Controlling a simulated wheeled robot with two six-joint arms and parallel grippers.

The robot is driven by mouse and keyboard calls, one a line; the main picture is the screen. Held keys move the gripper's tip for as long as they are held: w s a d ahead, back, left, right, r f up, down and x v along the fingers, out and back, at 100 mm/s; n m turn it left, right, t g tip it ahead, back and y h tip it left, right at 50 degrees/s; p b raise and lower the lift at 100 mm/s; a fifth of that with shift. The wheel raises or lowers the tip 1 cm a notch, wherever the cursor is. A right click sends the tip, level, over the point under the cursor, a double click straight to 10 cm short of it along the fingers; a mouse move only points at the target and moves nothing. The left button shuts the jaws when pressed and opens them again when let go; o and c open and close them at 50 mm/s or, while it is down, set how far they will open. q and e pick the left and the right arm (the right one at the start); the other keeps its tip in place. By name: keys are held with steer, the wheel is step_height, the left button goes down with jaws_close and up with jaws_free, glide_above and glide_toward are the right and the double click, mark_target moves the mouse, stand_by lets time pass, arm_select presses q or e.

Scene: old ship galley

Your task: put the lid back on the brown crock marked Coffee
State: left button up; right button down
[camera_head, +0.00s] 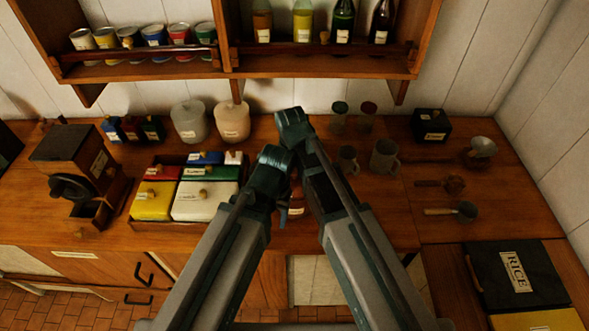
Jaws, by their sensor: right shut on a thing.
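My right gripper (293,119) is over the middle of the counter, at the far end of the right arm. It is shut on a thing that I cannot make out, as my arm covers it. My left gripper (273,160) is just nearer and left of it; its jaws do not show clearly. A small brown piece with a white label (293,211) shows between my arms. It may be part of the Coffee crock, but the label is too small to read. I see no loose lid clearly.
A grey crock (189,122) and a pinkish crock (232,121) stand at the back, left of my grippers. A tray of coloured boxes (187,222) is left of my arms. Mugs (384,157) stand to the right. A bottle shelf (325,69) hangs above.

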steer(key=shift+c, duration=0.2)
jaws_free()
stand_by(0.4)
steer(key=shift+r, duration=0.15)
steer(key=shift+r+p, duration=1.4)
steer(key=shift+p, duration=0.15)
steer(key=shift+r+p, duration=2)
